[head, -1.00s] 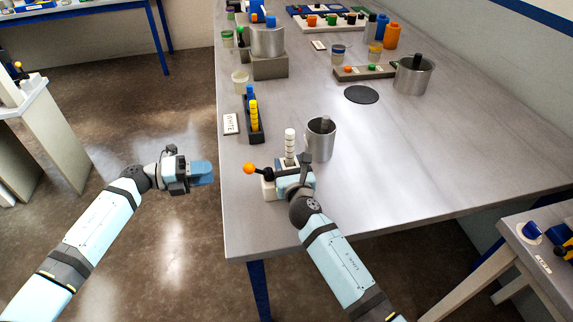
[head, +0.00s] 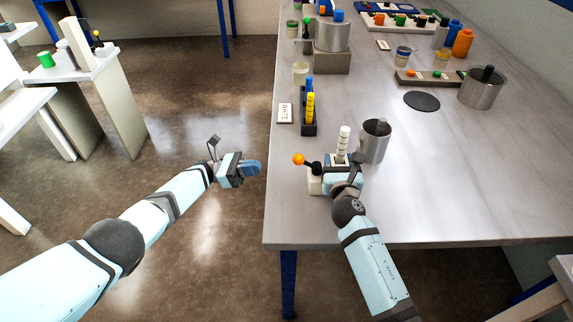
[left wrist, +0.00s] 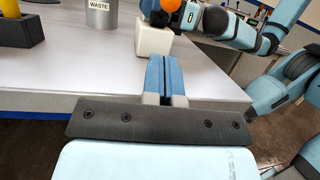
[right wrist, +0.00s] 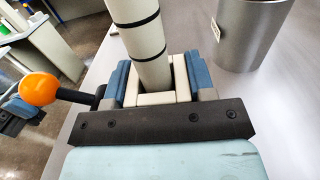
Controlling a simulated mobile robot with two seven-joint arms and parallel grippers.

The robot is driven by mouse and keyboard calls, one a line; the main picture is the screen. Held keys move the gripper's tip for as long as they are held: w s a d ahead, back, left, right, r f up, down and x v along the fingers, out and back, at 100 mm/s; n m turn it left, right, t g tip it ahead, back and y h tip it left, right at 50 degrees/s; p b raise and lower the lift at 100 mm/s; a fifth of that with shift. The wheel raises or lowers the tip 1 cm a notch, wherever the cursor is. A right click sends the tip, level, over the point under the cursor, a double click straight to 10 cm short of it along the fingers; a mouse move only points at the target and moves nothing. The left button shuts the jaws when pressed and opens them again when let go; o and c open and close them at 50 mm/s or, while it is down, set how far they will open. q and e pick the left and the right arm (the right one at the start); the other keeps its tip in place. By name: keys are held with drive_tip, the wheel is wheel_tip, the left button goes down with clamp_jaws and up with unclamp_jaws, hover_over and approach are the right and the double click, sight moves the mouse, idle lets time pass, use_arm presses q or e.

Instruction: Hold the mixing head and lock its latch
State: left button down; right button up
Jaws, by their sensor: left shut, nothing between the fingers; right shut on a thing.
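The mixing head is a white ringed cylinder (head: 342,142) standing in a white block near the table's left front corner. Its latch is a dark lever ending in an orange ball (head: 298,159), pointing left; the ball also shows in the right wrist view (right wrist: 38,89). My right gripper (head: 342,172) is shut on the pale block at the cylinder's foot, one blue finger on each side in the right wrist view (right wrist: 160,92). My left gripper (head: 254,168) is shut and empty, left of the ball and off the table edge. Its blue fingers (left wrist: 166,75) touch nothing.
A metal WASTE pot (head: 374,142) stands just right of the mixing head. A larger metal pot (head: 482,88) and black disc (head: 422,101) are further right. The middle table is clear.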

use_arm(q)
drive_tip(key=m, duration=0.2)
drive_tip(key=h, duration=0.1)
drive_tip(key=shift+s+f+m+g, duration=0.25)
drive_tip(key=shift+s+m+g, duration=0.05)
drive_tip(key=shift+s+m, duration=0.1)
approach(306, 163)
drive_tip(key=x, duration=0.4)
drive_tip(key=shift+w+d, duration=0.15)
drive_tip(key=shift+d, duration=0.15)
drive_tip(key=shift+r, duration=0.15)
drive_tip(key=shift+d+r+t+y, duration=0.1)
drive_tip(key=shift+r+t+y, duration=0.3)
drive_tip(key=shift+r+y, duration=0.6)
drive_tip(key=r+y, duration=0.1)
drive_tip(key=y, duration=0.1)
drive_tip(key=d+r+n+y, duration=0.1)
drive_tip(key=y, duration=0.1)
drive_tip(key=d+r+t+y, duration=0.1)
drive_tip(key=y, duration=0.1)
drive_tip(key=shift+d+r, duration=0.15)
drive_tip(key=shift+d, duration=0.1)
drive_tip(key=shift+d+r, duration=0.5)
drive_tip(key=shift+d, duration=0.15)
